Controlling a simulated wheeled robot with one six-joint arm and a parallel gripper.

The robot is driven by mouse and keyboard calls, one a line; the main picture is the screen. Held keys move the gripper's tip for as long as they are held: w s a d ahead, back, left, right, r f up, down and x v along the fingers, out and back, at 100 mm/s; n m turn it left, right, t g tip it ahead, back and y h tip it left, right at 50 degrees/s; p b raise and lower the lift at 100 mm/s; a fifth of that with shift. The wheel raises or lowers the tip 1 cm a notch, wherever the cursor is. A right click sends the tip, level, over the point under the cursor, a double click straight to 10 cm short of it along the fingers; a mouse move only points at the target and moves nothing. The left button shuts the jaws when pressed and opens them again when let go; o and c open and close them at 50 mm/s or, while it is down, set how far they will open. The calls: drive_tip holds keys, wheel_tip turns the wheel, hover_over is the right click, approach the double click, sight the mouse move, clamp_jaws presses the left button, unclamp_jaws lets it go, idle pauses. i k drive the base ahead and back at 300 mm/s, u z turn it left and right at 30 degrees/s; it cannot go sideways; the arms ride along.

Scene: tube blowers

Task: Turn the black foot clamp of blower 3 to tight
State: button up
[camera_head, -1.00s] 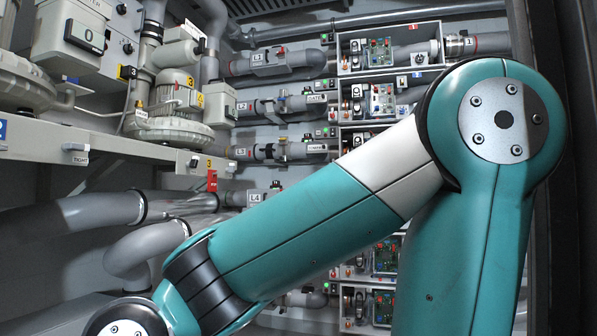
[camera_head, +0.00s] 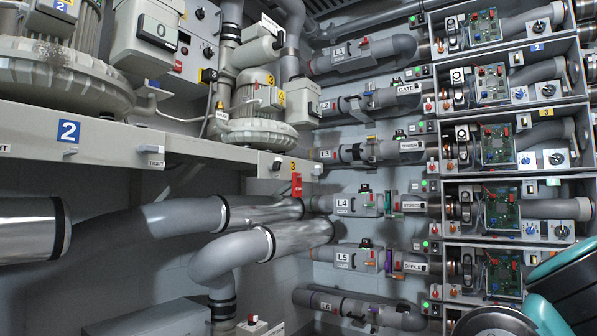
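Blower 3 (camera_head: 258,112) stands on the grey shelf at upper left centre, with a ribbed motor and a yellow 3 label. A small dark lever-like part (camera_head: 277,164) sits on the shelf's front edge below it, beside a yellow 3 plate (camera_head: 293,166). It may be the foot clamp; it is too small to tell its setting. My gripper is not in view; only part of my teal arm shows at the lower right.
Blower 2 (camera_head: 62,75) stands at the left on the same shelf (camera_head: 110,133). A red tag (camera_head: 296,185) hangs at the shelf's right end. Large grey pipes (camera_head: 150,222) run below. Open electronics boxes (camera_head: 500,150) line the right wall.

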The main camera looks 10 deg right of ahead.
sight(275, 167)
drive_tip(key=z, duration=0.35)
drive_tip(key=i, duration=1.15)
drive_tip(key=u, duration=0.1)
